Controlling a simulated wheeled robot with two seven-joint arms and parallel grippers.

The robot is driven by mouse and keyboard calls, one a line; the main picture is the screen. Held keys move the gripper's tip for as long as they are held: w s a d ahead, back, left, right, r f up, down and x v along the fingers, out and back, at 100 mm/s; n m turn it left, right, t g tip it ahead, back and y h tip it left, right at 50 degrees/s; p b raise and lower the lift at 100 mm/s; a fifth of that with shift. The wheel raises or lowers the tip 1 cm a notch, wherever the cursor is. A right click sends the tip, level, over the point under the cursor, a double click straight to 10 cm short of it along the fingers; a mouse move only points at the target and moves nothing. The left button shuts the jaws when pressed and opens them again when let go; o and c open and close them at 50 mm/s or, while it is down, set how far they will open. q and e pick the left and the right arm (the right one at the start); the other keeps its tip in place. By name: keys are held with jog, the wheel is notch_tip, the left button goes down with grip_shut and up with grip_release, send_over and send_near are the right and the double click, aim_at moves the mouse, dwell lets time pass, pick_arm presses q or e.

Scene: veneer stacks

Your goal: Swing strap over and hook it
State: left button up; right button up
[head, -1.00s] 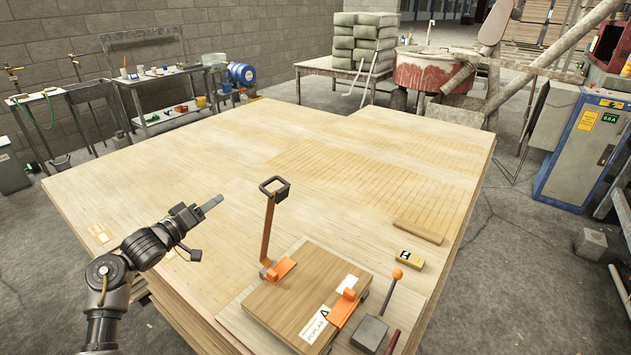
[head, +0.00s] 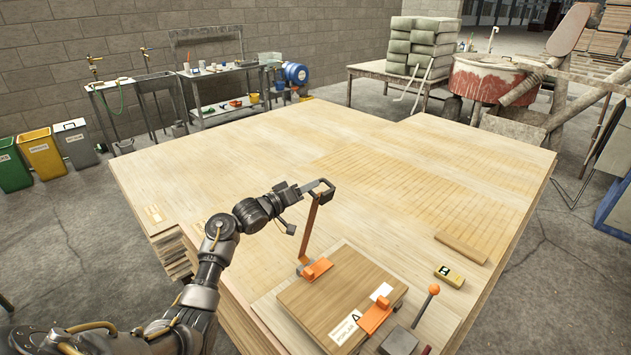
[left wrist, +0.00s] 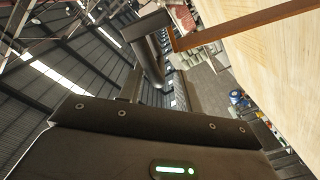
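An orange-brown strap (head: 310,232) stands up from an orange bracket (head: 314,269) at the left edge of a small wooden veneer stack (head: 340,295). A dark square ring (head: 328,190) is at its top. A second orange bracket (head: 374,317) sits at the stack's right edge, beside a lever with an orange ball knob (head: 433,289). My left gripper (head: 312,188) is at the ring's left side, its fingertips meeting or overlapping it. In the left wrist view the strap (left wrist: 240,25) runs off to the right; whether the fingers grip the ring is unclear. My right gripper is not in view.
The stack lies on a broad, mostly clear wooden table (head: 250,150). A yellow-and-black block (head: 449,275) and a flat wooden strip (head: 462,248) lie right of it. A grey block (head: 400,341) sits by the lever. Bins (head: 40,154) stand at the far left.

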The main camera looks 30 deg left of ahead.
pick_arm(q)
jog(key=shift+x, duration=1.65)
jog(key=shift+s+d, duration=0.1)
grip_shut()
